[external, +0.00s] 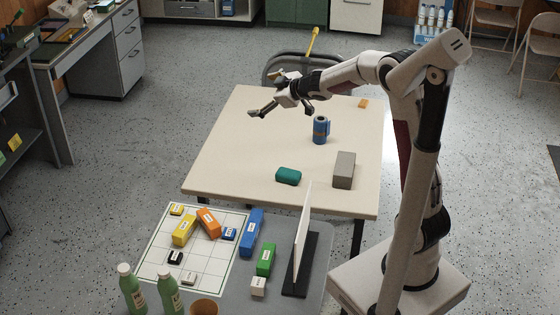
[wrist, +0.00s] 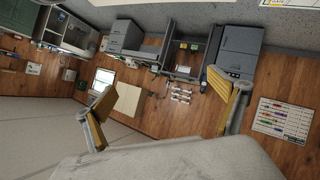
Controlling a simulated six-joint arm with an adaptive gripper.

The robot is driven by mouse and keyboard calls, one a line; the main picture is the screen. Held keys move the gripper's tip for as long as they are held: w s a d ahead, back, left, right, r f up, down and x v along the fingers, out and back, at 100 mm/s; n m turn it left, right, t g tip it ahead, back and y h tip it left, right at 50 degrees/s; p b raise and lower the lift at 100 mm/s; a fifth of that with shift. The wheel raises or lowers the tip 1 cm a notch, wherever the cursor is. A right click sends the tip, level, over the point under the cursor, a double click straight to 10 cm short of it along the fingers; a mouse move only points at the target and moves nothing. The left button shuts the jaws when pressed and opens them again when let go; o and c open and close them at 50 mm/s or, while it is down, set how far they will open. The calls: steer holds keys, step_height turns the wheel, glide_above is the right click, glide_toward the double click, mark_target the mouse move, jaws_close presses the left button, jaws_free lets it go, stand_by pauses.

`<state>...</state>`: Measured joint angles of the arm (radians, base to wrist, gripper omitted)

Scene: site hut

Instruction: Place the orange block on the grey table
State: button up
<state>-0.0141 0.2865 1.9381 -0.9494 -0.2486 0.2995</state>
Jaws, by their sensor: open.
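A larger labelled orange block (external: 208,222) lies on the white gridded mat on the grey table (external: 283,236), beside a yellow block (external: 184,231). A smaller orange block (external: 363,104) lies near the far right edge of the cream table. My gripper (external: 281,112) is raised over the far left part of the cream table, open and empty, apart from both orange blocks. In the wrist view its two yellowish fingers (wrist: 165,96) stand wide apart with nothing between them. No orange block shows in that view.
An upright white panel (external: 303,235) stands on the grey table near blue (external: 251,233) and green (external: 266,260) blocks. Green bottles (external: 132,290) stand at front left.

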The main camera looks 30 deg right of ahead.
steer(key=w+a+f+n+g+y, duration=0.1)
steer(key=w+a+f+n+y, duration=0.25)
steer(key=a+f, duration=0.4)
steer(key=n+g+y, duration=0.6)
steer(key=g+y, duration=0.1)
steer(key=g, duration=0.4)
glide_toward(215, 219)
steer(key=shift+m, duration=0.25)
steer(key=a, duration=0.1)
steer(key=w+a+f, duration=0.1)
steer(key=a, duration=0.1)
steer(key=shift+w+a+f, duration=0.2)
steer(key=shift+w+f, duration=0.1)
steer(key=shift+w, duration=0.1)
steer(key=shift+s+a+f, duration=0.1)
steer(key=shift+s+f, duration=0.25)
steer(key=shift+s, duration=0.1)
steer(key=shift+a, duration=0.1)
steer(key=shift+x, duration=1.2)
steer(key=shift+a, duration=0.1)
